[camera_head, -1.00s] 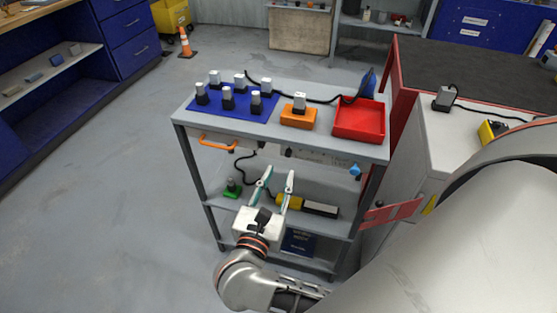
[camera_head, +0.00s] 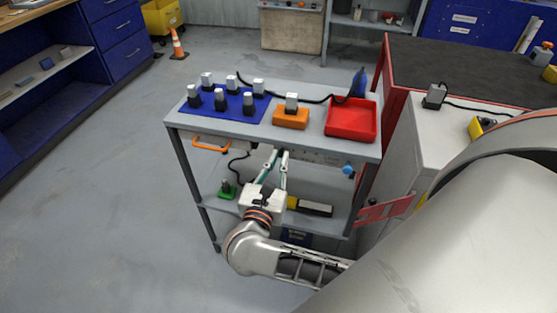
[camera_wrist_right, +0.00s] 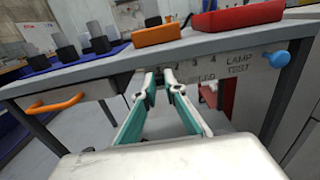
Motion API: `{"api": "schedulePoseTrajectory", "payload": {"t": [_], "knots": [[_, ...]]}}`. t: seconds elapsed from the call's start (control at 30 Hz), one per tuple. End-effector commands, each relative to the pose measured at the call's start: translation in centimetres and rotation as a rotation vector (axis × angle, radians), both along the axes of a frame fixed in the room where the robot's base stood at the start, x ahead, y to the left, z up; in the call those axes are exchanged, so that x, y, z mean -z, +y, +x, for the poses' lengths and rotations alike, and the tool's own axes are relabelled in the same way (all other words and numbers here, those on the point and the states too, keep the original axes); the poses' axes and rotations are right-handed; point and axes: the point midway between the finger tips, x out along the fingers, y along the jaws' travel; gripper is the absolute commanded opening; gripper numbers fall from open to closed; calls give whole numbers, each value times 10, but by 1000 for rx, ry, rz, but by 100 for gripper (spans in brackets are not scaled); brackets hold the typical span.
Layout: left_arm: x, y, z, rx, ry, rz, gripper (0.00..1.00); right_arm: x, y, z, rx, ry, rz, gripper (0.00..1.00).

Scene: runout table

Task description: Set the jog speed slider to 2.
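The jog speed slider's panel is the cart's grey front panel (camera_wrist_right: 222,72); in the right wrist view it carries numerals, of which 3 and 4 read best, and part of the word SPEED. My left gripper is not in view.
The cart's top (camera_head: 310,146) overhangs the panel. An orange handle (camera_head: 212,143) is left of my gripper and a blue LAMP TEST knob (camera_wrist_right: 277,59) right. A red tray (camera_head: 351,121), orange block (camera_head: 290,118) and blue mat (camera_head: 228,117) lie on top. A lower shelf is below.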

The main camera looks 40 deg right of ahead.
Motion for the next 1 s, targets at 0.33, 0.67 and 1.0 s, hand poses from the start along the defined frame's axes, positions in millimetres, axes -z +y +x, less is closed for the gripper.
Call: {"api": "schedulePoseTrajectory", "payload": {"t": [0.33, 0.67, 1.0], "knots": [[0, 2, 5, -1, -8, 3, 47, 2, -16, -20, 1, 3, 1, 0], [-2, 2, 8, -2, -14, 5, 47, 0, -19, -23, -1, 1, 1, 13], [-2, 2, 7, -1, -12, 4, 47, 0, -19, -23, 0, 1, 1, 28]]}}
